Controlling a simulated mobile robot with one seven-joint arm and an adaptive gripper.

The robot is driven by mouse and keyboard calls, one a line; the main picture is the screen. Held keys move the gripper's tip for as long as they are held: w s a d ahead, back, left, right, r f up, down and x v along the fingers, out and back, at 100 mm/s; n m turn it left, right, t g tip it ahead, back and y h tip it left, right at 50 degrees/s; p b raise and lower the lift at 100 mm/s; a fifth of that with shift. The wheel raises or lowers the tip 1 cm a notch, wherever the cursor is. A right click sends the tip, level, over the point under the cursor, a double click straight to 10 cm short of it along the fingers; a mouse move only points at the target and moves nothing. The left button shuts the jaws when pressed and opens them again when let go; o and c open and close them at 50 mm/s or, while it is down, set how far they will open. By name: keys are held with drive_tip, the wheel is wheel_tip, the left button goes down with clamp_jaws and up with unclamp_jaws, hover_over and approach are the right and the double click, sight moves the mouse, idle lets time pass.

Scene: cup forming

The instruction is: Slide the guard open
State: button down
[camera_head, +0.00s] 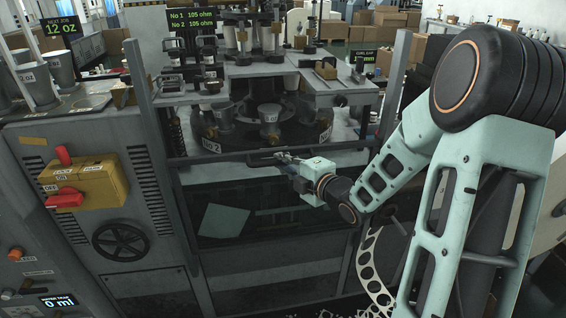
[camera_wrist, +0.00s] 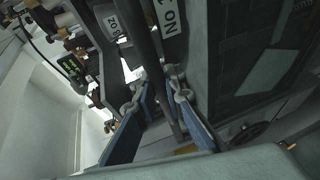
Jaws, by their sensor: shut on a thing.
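The guard (camera_head: 270,215) is a dark, see-through panel across the front of the machine, low in the head view, below the cup turret (camera_head: 265,115). A thin horizontal bar (camera_head: 225,154) runs along its top edge. My gripper (camera_head: 283,158) is at this bar, near the middle of its length. In the wrist view, the dark bar (camera_wrist: 150,45) passes between the two blue-padded fingers of my gripper (camera_wrist: 158,90), and they are shut on it. The contact itself is partly hidden by the fingers.
A grey upright post (camera_head: 160,85) stands left of the guard, another (camera_head: 395,80) to its right. Left are a yellow switch box (camera_head: 88,183) with red handles and a black handwheel (camera_head: 121,242). A perforated strip (camera_head: 372,270) hangs at lower right.

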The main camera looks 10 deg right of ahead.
drive_tip(key=shift+f, duration=0.15)
drive_tip(key=b, duration=1)
approach(274, 181)
drive_tip(key=x, duration=0.5)
drive_tip(key=shift+f, duration=0.15)
drive_tip(key=c, duration=2)
unclamp_jaws()
drive_tip(key=shift+o, duration=0.2)
drive_tip(key=shift+s, duration=0.1)
drive_tip(key=v, duration=1.2)
